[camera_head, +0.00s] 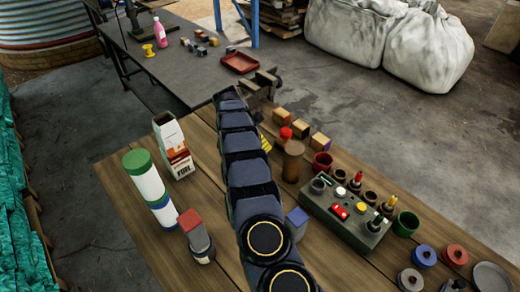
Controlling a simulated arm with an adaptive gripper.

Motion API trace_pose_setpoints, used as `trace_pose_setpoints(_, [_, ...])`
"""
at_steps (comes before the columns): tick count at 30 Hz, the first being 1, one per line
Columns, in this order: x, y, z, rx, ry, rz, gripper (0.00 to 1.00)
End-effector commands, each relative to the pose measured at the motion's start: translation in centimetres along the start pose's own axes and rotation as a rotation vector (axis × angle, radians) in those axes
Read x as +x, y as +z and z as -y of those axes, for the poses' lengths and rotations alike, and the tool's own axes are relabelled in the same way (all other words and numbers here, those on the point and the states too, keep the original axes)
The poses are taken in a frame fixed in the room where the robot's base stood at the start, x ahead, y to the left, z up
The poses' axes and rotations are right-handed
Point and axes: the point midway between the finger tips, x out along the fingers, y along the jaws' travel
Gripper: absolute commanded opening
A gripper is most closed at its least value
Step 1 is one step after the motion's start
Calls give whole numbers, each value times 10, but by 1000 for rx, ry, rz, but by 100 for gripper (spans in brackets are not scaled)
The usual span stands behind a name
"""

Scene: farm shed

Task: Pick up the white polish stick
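I cannot single out a white polish stick with certainty. A white cylinder with a green top (147,182) stands at the table's left, with a white and blue cylinder (163,211) against its lower end. Several small blocks with coloured ends (300,128) stand along the far right edge; their faces are too small to read. My arm reaches across the middle of the table and hides part of it. My gripper (265,84) is dark and lies at the arm's far end, beyond the table's far edge. Its fingers are too small to tell open from shut.
A dark bench (180,72) behind carries a red tray (239,62) and small blocks.

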Motion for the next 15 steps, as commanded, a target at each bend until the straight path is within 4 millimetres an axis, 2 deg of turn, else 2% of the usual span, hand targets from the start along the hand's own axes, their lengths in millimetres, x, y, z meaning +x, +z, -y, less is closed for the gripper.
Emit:
trace_pose_setpoints(3, [20,-1,-1,0,4,-2,73])
trace_pose_setpoints(7, [34,0,-2,-2,5,0,73])
trace_pose_setpoints(14, [35,0,-1,-2,3,1,73])
trace_pose_setpoints(15, [35,0,-1,-2,3,1,64])
